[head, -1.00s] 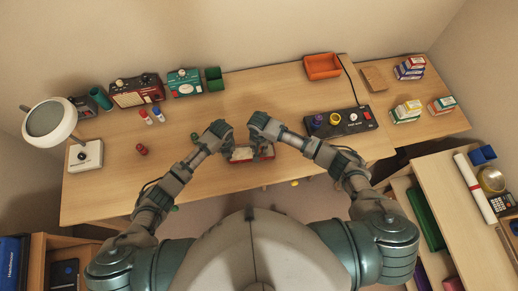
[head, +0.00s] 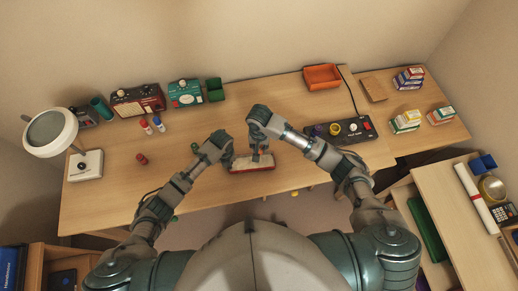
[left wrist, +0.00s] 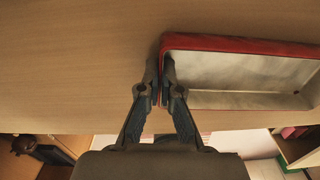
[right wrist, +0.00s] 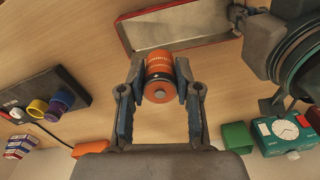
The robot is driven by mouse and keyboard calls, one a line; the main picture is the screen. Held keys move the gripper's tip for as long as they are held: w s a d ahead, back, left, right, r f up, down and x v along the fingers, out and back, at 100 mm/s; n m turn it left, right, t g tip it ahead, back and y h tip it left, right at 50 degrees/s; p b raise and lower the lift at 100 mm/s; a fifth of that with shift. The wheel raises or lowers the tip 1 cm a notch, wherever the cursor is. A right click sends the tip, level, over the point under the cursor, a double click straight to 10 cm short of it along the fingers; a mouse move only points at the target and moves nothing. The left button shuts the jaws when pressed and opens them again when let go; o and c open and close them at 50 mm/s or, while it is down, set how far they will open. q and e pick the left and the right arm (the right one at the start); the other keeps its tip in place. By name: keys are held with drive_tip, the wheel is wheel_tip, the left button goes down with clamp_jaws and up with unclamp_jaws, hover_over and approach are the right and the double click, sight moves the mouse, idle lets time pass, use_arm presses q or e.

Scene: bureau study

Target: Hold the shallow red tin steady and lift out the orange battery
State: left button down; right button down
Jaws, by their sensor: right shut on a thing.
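The shallow red tin (head: 252,169) lies on the desk near its front edge, with a pale inside. My left gripper (left wrist: 160,92) is shut on the tin's left wall, one finger outside and one inside. My right gripper (right wrist: 158,80) is shut on the orange battery (right wrist: 160,68), fingers on either side. The battery is clear of the tin (right wrist: 180,50) in the right wrist view. In the head view, my right gripper (head: 262,158) hides it above the tin.
A black control box (head: 345,131) with knobs stands to the right. An orange tray (head: 322,77) sits at the back.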

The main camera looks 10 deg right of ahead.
use_arm(q)
drive_tip(key=shift+f, duration=0.1)
drive_tip(key=c, duration=1.2)
unclamp_jaws()
drive_tip(key=shift+c, duration=0.2)
use_arm(e)
drive_tip(key=shift+w+f, duration=0.1)
